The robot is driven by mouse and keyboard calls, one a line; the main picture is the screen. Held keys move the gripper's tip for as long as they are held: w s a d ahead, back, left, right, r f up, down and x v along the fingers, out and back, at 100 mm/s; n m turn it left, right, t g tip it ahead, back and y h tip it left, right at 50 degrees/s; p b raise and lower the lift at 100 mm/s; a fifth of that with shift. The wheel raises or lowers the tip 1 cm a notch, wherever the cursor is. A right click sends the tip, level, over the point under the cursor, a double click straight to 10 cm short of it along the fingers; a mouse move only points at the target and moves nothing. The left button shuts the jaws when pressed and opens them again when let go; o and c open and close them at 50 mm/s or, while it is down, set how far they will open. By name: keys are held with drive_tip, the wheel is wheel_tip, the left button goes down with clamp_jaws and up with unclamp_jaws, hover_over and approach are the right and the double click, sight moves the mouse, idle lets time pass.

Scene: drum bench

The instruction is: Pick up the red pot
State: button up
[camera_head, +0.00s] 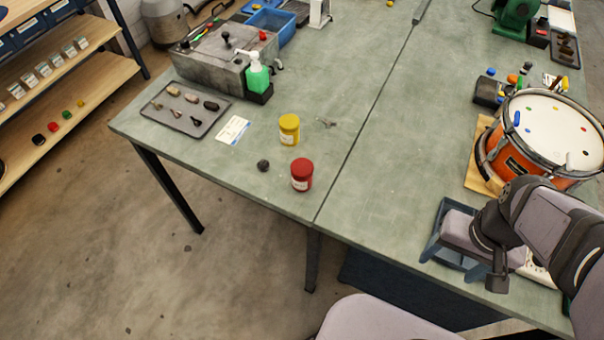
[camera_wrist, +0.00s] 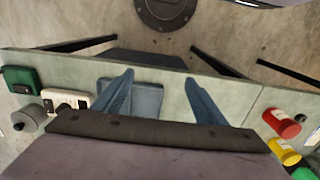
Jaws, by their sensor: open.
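The red pot (camera_head: 302,175) is a small jar with a red lid and a pale label. It stands upright near the front edge of the bench, left of the seam in the bench top. It also shows at the right edge of the wrist view (camera_wrist: 282,123). My gripper (camera_head: 448,264) is far to the right of the pot, over the front of the bench, below the drum. In the wrist view its two blue fingers (camera_wrist: 159,77) are spread wide, with nothing held between them. The pot lies outside the fingers, to their right.
A yellow pot (camera_head: 289,130) stands just behind the red one, and a dark lump (camera_head: 263,165) lies left of it. A green-and-white pump bottle (camera_head: 257,75) stands farther back. An orange drum (camera_head: 530,140) is behind my gripper. The bench between my gripper and the red pot is clear.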

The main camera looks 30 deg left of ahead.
drive_tip(key=w+a+n+t+h+b, duration=0.25)
drive_tip(key=w+a+n+h, duration=0.4)
drive_tip(key=n, duration=0.85)
wheel_tip(320, 180, up, 2)
drive_tip(key=n+t+y+b, duration=0.2)
drive_tip(key=n+t+b, duration=0.2)
drive_tip(key=n+t, duration=1.25)
hover_over(295, 178)
drive_tip(key=n+g, duration=0.2)
drive_tip(key=shift+m, duration=0.25)
drive_tip(key=f, duration=0.9)
drive_tip(key=shift+s+a, duration=0.1)
drive_tip(key=shift+s, duration=0.2)
drive_tip(key=shift+f, duration=0.45)
drive_tip(key=shift+r+p+x, duration=0.15)
drive_tip(key=shift+p+x, duration=0.75)
drive_tip(key=shift+x, duration=0.75)
drive_tip(key=shift+r+p+x, duration=0.15)
drive_tip(key=shift+p+x, duration=0.75)
drive_tip(key=shift+x, duration=0.75)
drive_tip(key=shift+w+f, duration=0.1)
drive_tip(key=shift+w, duration=0.3)
drive_tip(key=c, duration=1.2)
